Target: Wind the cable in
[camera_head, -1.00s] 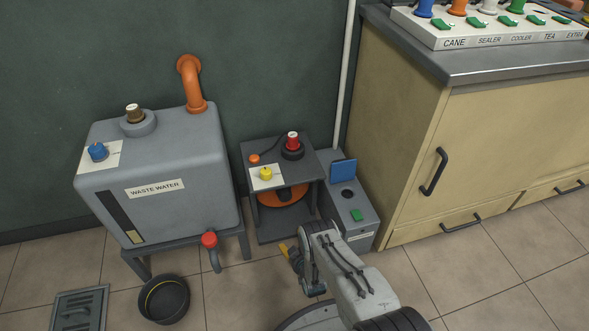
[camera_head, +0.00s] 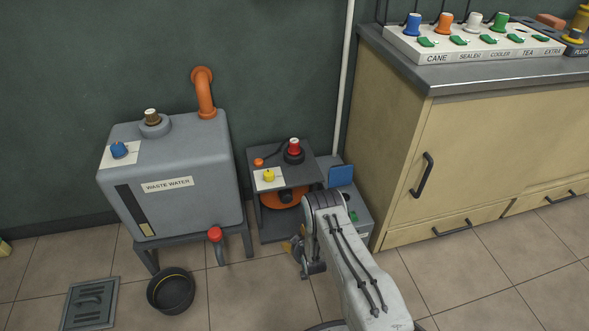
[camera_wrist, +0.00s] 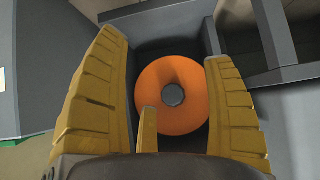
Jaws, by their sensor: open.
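A dark grey stand (camera_head: 271,225) holds an orange reel (camera_head: 280,199) on its lower level. A short dark cable (camera_head: 275,153) lies on its top between an orange end piece (camera_head: 258,162) and a red plug (camera_head: 293,147). A yellow knob (camera_head: 268,175) sits on a white plate there. My gripper (camera_head: 296,246) is low in front of the stand, partly hidden by my arm. In the wrist view my gripper (camera_wrist: 165,50) is open, its yellow fingers left and right of the orange reel (camera_wrist: 152,85). A grey hub (camera_wrist: 173,95) shows at its middle. I cannot tell if they touch.
A waste water tank (camera_head: 175,160) stands left, with a red-ended spout (camera_head: 216,236) and a black bowl (camera_head: 171,291) below. A grey box (camera_head: 360,206) with a blue panel (camera_head: 341,174) adjoins the stand. A cabinet (camera_head: 455,145) is right. Front floor tiles are clear.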

